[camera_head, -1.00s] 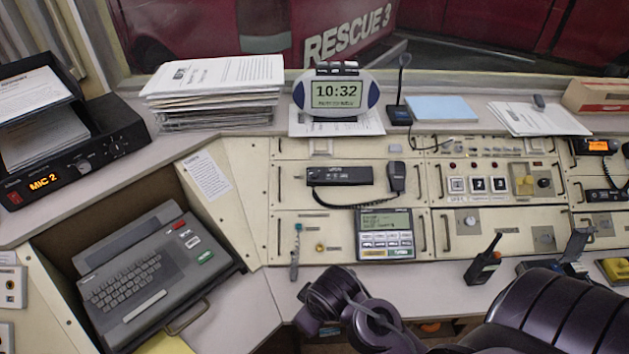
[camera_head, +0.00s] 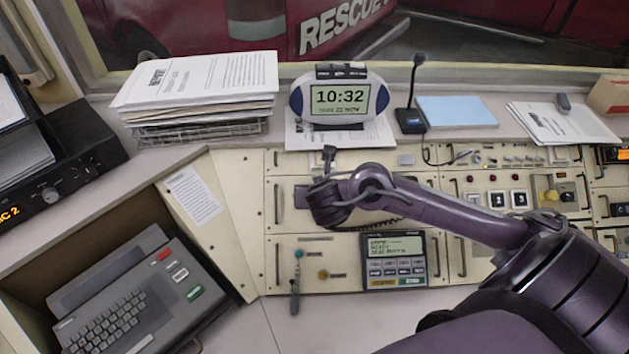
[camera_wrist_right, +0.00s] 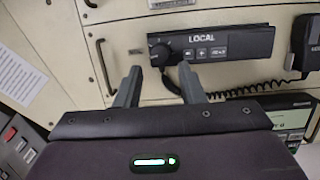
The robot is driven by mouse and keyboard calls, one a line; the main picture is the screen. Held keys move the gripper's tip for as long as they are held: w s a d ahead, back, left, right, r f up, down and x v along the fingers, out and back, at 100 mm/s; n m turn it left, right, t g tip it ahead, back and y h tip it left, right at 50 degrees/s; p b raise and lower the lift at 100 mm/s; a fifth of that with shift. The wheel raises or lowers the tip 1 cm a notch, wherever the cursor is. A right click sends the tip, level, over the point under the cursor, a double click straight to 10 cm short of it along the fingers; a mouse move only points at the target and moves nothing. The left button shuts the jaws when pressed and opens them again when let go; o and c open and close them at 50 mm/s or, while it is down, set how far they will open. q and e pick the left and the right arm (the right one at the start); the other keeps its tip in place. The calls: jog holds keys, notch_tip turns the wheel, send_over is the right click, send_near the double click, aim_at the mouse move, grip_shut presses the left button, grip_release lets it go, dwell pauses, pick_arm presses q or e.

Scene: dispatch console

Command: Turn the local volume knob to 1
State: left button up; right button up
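The local radio (camera_wrist_right: 222,45) is a dark box marked LOCAL on the cream panel in the right wrist view. Its round black volume knob (camera_wrist_right: 159,53) is at its left end, with several small buttons to the right. My right gripper (camera_wrist_right: 160,70) is open and empty, its two grey fingers spread below and either side of the knob in that view; I see no contact. In the head view my right gripper (camera_head: 328,165) is in front of the radio and hides most of it, including the knob. The knob's setting cannot be read. My left gripper is not in view.
A handset (camera_wrist_right: 306,42) with a coiled cord hangs right of the radio. A metal handle (camera_wrist_right: 103,68) is on the panel to the left. A clock (camera_head: 340,97) stands on the ledge above.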

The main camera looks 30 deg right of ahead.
jog(key=b+x, duration=0.2)
jog(key=x, duration=0.4)
jog(key=shift+f, duration=0.1)
jog(key=shift+w+f, duration=0.15)
jog(key=c, duration=0.6)
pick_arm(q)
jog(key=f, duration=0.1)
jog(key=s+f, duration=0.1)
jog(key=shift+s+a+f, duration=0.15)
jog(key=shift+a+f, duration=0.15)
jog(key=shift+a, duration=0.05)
pick_arm(e)
jog(key=shift+c, duration=0.6)
